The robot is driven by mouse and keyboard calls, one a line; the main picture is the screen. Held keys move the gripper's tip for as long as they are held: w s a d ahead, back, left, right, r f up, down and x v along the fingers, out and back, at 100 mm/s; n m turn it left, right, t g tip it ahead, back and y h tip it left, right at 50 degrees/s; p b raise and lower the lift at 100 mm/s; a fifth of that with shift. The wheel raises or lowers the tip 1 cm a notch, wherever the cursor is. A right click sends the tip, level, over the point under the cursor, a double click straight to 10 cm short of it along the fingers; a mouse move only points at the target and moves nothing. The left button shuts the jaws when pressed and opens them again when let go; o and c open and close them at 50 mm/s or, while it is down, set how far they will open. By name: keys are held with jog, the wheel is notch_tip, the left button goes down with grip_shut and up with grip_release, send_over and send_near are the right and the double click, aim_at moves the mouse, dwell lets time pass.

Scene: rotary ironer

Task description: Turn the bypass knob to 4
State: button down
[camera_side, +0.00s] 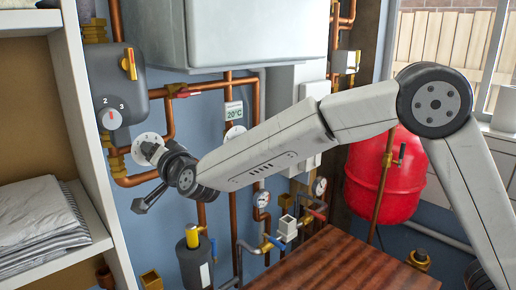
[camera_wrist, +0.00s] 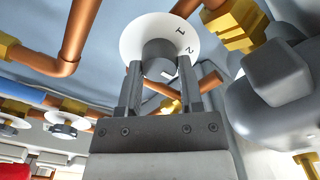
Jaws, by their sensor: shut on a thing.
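A round white dial plate with a dark grey knob at its centre is the knob my gripper is at; its plate shows in the side view (camera_side: 141,141) and in the wrist view (camera_wrist: 137,38). In the wrist view the numbers 1 and 2 show on the right part of the plate. My gripper (camera_wrist: 162,69) has one finger on each side of the grey knob (camera_wrist: 158,56) and is shut on it. In the side view my gripper (camera_side: 152,151) hides much of the knob. I cannot tell which number the knob points to.
A grey pump housing (camera_side: 130,80) with a second dial (camera_side: 111,118), marked 2 and 3, sits close above left. Copper pipes (camera_side: 170,108) run around the knob. A shelf with folded cloth (camera_side: 35,215) stands at left, and a red tank (camera_side: 378,185) is at right.

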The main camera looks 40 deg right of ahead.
jog(key=m, duration=0.9)
jog(key=shift+f, duration=0.1)
dwell(0.5)
jog(key=shift+c, duration=1.2)
grip_release()
jog(key=shift+s, duration=0.15)
jog(key=s, duration=0.7)
jog(key=shift+s, duration=0.3)
jog(key=shift+d, duration=0.1)
